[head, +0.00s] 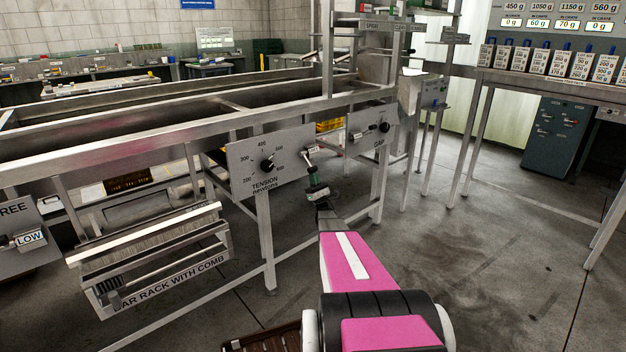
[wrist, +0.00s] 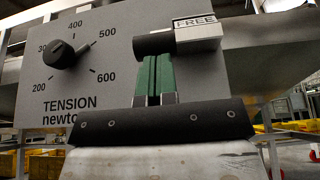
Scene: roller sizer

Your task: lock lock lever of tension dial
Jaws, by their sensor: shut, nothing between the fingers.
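The tension dial is a black knob (head: 268,165) on a grey panel marked TENSION newtons. It also shows in the wrist view (wrist: 62,54), its pointer towards the 500 side. The lock lever (head: 308,157) is at the panel's right edge. In the wrist view its black grip (wrist: 154,43) lies roughly level, beside a white block (wrist: 198,30) reading FREE. My gripper (head: 316,186) is shut and empty, its green fingers (wrist: 153,78) together just below the grip. I cannot tell whether they touch it.
A second panel marked GAP (head: 372,130) with its own knob is to the right. The bar rack with comb (head: 165,265) hangs at lower left. A frame leg (head: 265,235) stands below the tension panel. The floor to the right is open.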

